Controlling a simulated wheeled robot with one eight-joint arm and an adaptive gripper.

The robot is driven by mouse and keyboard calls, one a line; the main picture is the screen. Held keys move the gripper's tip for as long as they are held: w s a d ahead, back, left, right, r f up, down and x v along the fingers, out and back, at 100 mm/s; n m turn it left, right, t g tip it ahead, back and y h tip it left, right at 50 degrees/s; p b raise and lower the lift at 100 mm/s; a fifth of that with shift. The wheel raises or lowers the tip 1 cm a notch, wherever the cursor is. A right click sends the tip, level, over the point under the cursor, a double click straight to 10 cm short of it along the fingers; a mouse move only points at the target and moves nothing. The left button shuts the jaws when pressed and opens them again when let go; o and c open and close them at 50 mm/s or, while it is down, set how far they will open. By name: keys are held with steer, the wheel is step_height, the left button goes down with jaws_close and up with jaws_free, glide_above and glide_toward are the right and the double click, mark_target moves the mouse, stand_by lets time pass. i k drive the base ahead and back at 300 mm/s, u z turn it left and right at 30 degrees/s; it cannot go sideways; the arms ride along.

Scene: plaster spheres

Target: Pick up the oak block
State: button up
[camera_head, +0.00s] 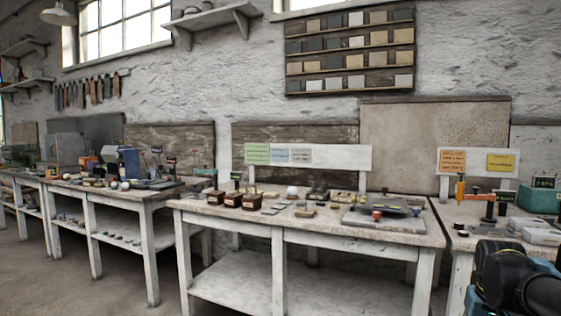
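The oak block cannot be told for sure at this size. A small tan block (305,213) lies near the front edge of the middle workbench (340,231), among several small pieces, and may be it. Other light wood-coloured pieces (340,195) lie farther back on the same bench. A dark jointed part of my arm shows at the lower right corner, in front of the right bench. No gripper fingers show, so how my gripper stands to the block cannot be seen.
Benches with tools stand left and right (475,215). A sample board (350,52) hangs on the wall. Floor at the front left is clear.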

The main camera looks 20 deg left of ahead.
mark_target(215, 198)
steer(key=k, duration=1.2)
steer(key=u, duration=0.8)
steer(key=i, duration=1.5)
steer(key=u, duration=0.65)
steer(key=i, duration=0.75)
steer(key=u, duration=0.05)
